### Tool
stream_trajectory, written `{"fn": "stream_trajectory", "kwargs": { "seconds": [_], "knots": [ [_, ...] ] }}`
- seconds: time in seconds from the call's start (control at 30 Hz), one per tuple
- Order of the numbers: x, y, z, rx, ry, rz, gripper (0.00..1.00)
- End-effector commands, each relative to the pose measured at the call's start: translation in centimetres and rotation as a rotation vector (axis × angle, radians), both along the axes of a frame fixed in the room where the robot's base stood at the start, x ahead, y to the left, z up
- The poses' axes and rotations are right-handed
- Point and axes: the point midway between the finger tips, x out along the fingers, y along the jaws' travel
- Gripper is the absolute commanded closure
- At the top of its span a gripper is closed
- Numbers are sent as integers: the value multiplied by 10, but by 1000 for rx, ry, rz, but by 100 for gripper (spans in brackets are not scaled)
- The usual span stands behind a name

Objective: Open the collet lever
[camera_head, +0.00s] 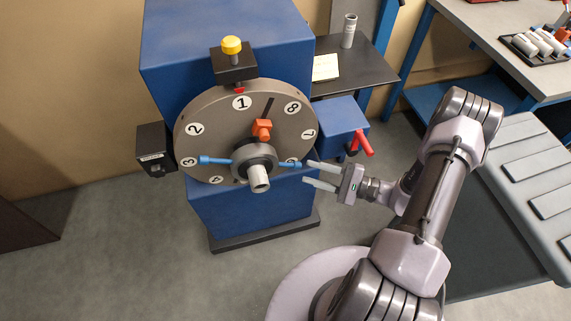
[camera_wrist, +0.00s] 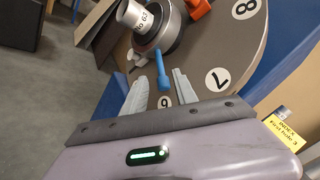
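A large grey numbered dial (camera_head: 215,120) faces me on a blue machine. At its hub (camera_head: 252,160) a bar with blue ends sticks out left (camera_head: 215,160) and right (camera_head: 289,163). I cannot tell for certain that this is the collet lever. My gripper (camera_head: 308,172) is open and empty, just right of the right blue end, by the dial's lower right edge. In the wrist view, the blue end (camera_wrist: 162,72) shows between my two spread fingers (camera_wrist: 160,80); I see no contact. Its depth relative to the fingertips is unclear.
An orange block (camera_head: 262,130) sits on the dial above the hub. A blue box (camera_head: 336,122) with a red handle (camera_head: 364,144) stands right of the dial, close above my gripper. A black box (camera_head: 154,148) is at left. The floor below is clear.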

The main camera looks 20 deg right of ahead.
Motion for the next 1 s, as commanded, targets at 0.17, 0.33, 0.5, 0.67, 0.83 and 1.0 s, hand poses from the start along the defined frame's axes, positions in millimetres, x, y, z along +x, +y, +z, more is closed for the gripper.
{"fn": "stream_trajectory", "kwargs": {
  "seconds": [0.17,0.33,0.5,0.67,0.83,1.0],
  "knots": [
    [26,39,-2,1,1,5,66],
    [42,60,-1,-1,-1,4,66],
    [47,68,0,-1,0,2,66],
    [48,68,0,0,0,1,66],
    [48,68,0,0,0,1,87],
    [48,68,0,0,0,1,100]
  ]
}}
